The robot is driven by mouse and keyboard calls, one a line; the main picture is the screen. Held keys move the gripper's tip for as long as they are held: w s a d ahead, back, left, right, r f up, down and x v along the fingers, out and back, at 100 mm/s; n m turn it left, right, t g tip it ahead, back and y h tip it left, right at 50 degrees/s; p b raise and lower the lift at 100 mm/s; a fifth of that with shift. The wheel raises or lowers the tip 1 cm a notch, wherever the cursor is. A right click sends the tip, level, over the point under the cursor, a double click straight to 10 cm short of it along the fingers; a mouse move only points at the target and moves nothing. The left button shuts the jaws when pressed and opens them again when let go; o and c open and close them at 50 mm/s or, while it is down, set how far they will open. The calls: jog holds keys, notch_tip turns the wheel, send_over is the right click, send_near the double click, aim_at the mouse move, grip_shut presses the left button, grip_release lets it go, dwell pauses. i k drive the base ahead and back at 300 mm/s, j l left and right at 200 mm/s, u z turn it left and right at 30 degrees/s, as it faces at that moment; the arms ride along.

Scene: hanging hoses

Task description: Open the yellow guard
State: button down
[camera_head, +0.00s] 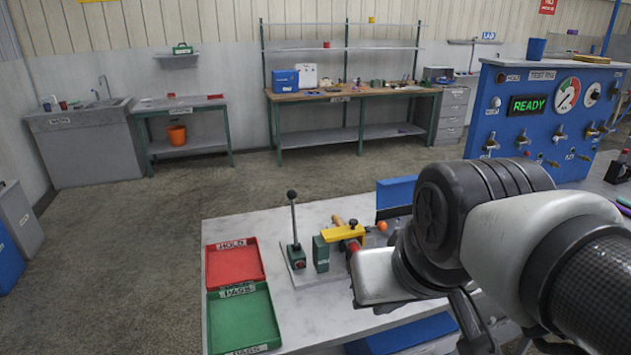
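The yellow guard (343,232) is a flat piece on a small green fixture (321,253) on the light worktable. It lies roughly level across the top of the fixture. A wooden-coloured handle (338,220) shows just behind it and an orange ball knob (382,227) to its right. My gripper (378,276) is just in front and to the right of the guard, close to it. Its pale hand body shows, but the fingers cannot be made out clearly. I cannot tell whether it touches the guard. A dark and red part (354,247) sits between them.
An upright lever with a black knob (292,196) stands left of the fixture. A red tray (235,263) and a green tray (243,318) lie at the table's left. A blue test panel (545,118) reading READY stands at the right. The floor left of the table is clear.

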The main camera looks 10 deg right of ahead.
aim_at(356, 230)
jog(key=z, duration=0.15)
jog(key=i+l, duration=0.35)
jog(key=l, duration=0.15)
jog(key=i+l, duration=0.4)
jog(key=l+z, duration=0.05)
